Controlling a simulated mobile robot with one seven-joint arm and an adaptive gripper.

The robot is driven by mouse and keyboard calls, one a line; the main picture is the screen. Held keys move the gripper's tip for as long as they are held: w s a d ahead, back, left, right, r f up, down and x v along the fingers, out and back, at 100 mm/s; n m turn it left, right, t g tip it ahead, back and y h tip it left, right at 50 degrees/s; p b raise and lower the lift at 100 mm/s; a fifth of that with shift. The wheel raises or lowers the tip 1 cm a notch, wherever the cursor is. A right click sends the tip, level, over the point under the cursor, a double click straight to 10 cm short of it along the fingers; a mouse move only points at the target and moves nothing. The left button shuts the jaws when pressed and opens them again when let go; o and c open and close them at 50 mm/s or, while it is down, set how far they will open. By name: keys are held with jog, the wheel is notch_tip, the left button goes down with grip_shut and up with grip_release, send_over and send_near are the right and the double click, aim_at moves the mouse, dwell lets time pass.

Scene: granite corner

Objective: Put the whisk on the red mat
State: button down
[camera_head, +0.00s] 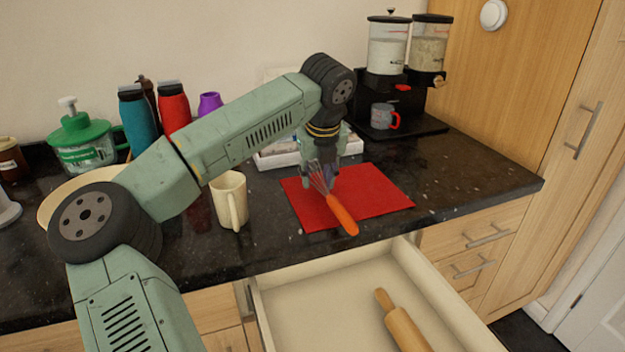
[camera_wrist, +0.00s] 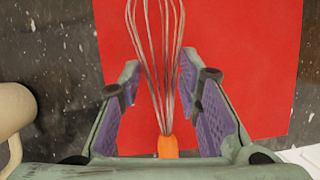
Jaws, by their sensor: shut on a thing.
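The whisk has thin wire loops and an orange handle (camera_head: 342,215); its wires also show in the wrist view (camera_wrist: 155,45). The red mat (camera_head: 380,190) lies flat on the dark counter and fills the middle of the wrist view (camera_wrist: 250,50). My gripper (camera_head: 322,178) is over the mat, pointing down, with its purple-padded fingers (camera_wrist: 165,88) either side of the whisk's wires, shut on it. The handle slants toward the counter's front, its end showing past the mat's front edge. I cannot tell whether the whisk touches the mat.
A cream mug (camera_head: 230,200) stands left of the mat. An open drawer (camera_head: 330,300) holding a rolling pin (camera_head: 405,325) juts out below the counter's front edge. A white tray (camera_head: 275,158) lies behind the mat, and a dispenser stand (camera_head: 430,125) is at the back right. Counter right of the mat is clear.

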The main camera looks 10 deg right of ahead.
jog(key=shift+s+a+f, duration=0.1)
jog(key=shift+a+f, duration=0.05)
jog(key=shift+f, duration=0.1)
jog(key=shift+d, duration=0.2)
jog(key=shift+f, duration=0.15)
jog(key=c, duration=1.2)
grip_release()
jog(key=shift+o, duration=0.2)
jog(key=shift+r, duration=0.3)
jog(key=b+v, duration=0.2)
jog(key=v, duration=0.9)
jog(key=shift+r, duration=0.35)
jog(key=shift+s+a, duration=0.1)
